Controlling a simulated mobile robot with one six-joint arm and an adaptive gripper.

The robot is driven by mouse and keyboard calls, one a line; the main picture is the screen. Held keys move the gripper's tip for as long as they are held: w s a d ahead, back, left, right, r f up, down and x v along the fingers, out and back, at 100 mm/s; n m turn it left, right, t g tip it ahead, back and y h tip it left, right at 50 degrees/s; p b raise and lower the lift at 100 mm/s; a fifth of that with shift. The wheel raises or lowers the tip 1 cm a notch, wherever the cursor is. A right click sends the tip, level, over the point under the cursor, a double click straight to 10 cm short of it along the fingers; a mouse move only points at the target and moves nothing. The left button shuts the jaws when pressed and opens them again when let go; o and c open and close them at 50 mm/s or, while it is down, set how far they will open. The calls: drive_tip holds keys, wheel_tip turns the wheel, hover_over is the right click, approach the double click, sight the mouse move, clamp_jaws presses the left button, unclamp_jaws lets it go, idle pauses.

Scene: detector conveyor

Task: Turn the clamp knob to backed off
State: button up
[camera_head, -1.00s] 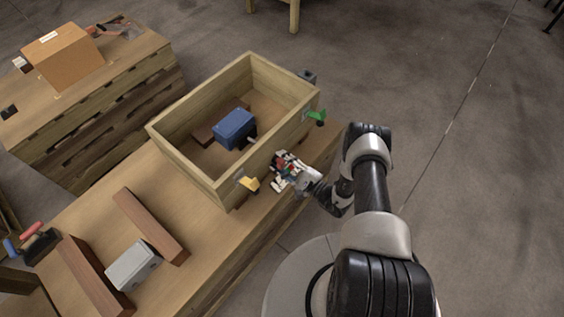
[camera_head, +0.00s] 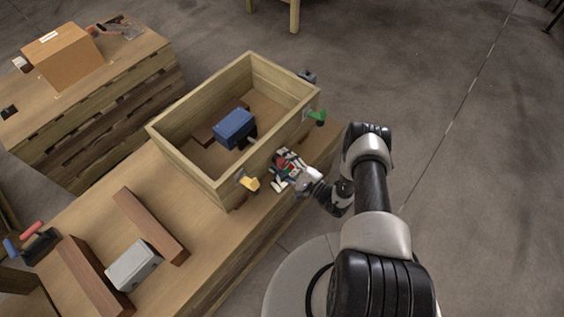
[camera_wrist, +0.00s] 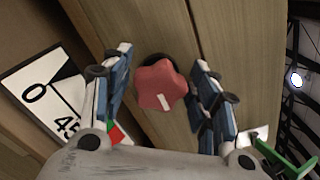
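The clamp knob (camera_wrist: 160,86) is red and lobed, with a white mark on its lower part, in the middle of the wrist view. It sits on a wooden wall. My gripper (camera_wrist: 162,60) is open, with one finger on each side of the knob. A gap shows at the left finger; the right finger is very close, and I cannot tell if it touches. A white plate (camera_wrist: 45,92) with "0", "45" and a black wedge is at the left. In the head view my gripper (camera_head: 287,165) is beside the wooden box's near wall and largely hides the knob.
The open wooden box (camera_head: 190,172) holds a blue block (camera_head: 234,128). On its outside are a yellow part (camera_head: 248,181) and a green part (camera_head: 317,117) on either side of my gripper. Brown bars (camera_head: 150,226) and a grey block (camera_head: 132,264) lie on the bench.

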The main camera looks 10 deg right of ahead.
idle(0.3)
drive_tip(key=v, duration=1.2)
